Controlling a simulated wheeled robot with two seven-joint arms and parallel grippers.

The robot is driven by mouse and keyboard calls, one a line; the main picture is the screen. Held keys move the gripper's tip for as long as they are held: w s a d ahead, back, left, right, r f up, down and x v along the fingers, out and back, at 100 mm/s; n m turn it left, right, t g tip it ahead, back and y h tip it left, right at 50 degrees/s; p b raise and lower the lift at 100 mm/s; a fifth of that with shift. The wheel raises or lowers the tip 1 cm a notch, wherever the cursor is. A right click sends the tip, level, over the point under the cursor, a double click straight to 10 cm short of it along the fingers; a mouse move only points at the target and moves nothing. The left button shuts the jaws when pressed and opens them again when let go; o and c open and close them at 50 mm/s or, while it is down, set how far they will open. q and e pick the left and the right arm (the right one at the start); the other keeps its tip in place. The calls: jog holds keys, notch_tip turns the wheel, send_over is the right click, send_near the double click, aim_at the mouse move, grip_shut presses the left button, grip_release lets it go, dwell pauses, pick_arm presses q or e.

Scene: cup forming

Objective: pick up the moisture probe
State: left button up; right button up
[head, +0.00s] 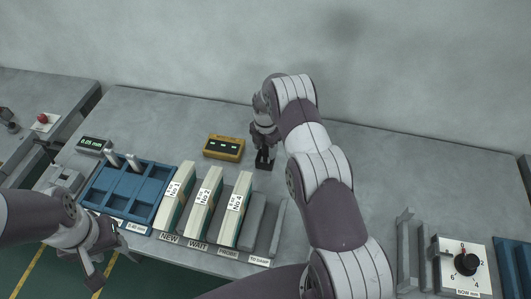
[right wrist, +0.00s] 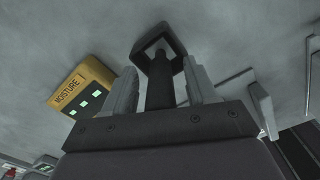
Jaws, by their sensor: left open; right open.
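A yellow meter marked MOISTURE (head: 223,147) lies on the bench, left of my right gripper (head: 264,150). It also shows in the right wrist view (right wrist: 84,90). A dark upright piece with a frame-like top (right wrist: 160,48), apparently the moisture probe, stands between the parted fingers of my right gripper (right wrist: 163,80). In the head view its dark lower part (head: 263,162) shows below the gripper. Whether the fingers touch it, I cannot tell. My left gripper (head: 103,262) is open and empty by the bench's front edge, at lower left.
A blue tray (head: 150,204) with metal pieces stands at left, a small green-lit display (head: 94,145) behind it. Labelled upright boards (head: 202,203) stand in a row at the front. A dial box (head: 464,262) is at right. The back right bench is clear.

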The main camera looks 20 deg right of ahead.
jog(key=shift+r, duration=0.1)
grip_shut()
jog(key=shift+r, duration=0.1)
jog(key=shift+r+b, duration=0.3)
notch_tip(320, 180, up, 3)
jog(key=shift+f+b, duration=0.1)
jog(key=shift+b, duration=0.65)
jog(key=s+d+r+b, duration=0.2)
jog(key=s+d+r, duration=0.2)
jog(key=s+r, duration=0.3)
jog(key=shift+s+r+b, duration=0.2)
jog(key=shift+s+b, duration=0.1)
jog(key=shift+s, duration=1.75)
